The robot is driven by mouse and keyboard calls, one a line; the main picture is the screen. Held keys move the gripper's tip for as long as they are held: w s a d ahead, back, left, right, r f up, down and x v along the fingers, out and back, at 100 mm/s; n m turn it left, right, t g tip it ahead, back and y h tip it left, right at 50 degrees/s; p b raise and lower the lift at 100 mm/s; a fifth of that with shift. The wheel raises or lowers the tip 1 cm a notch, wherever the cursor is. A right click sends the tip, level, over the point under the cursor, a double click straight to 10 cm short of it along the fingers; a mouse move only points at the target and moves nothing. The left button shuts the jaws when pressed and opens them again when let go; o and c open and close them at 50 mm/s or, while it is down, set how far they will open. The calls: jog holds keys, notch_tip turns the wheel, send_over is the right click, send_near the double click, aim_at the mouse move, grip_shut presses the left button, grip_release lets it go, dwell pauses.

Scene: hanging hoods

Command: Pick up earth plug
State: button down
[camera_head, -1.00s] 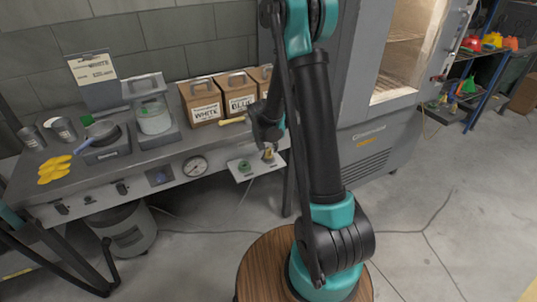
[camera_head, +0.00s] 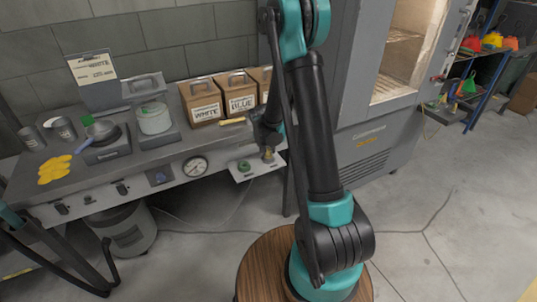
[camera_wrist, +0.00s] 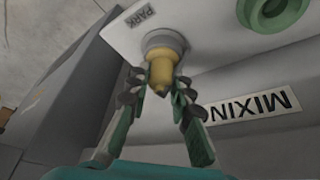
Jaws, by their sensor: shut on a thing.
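The earth plug is a brass-yellow piece (camera_wrist: 161,72) with a tapered tip. It shows in the middle of the wrist view, and small in the head view (camera_head: 268,155). My gripper (camera_wrist: 159,88) is shut on it, with a finger on each side. The plug meets a round grey collar (camera_wrist: 163,42) on a white plate (camera_wrist: 120,30) beside the printed word PARK. I cannot tell whether it is still seated there. In the head view the arm partly hides my gripper (camera_head: 267,143).
A green round socket (camera_head: 244,166) sits on the same plate, left of the plug. A MIXING label (camera_wrist: 262,104) is on the bench front. Boxes (camera_head: 204,102), a pot (camera_head: 154,118) and a gauge (camera_head: 195,167) are close by. A grey oven (camera_head: 365,150) stands to the right.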

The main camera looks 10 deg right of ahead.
aim_at(268, 148)
jog(key=shift+r, duration=0.15)
notch_tip(268, 148, up, 25)
dwell(1.7)
jog(key=shift+f, duration=0.2)
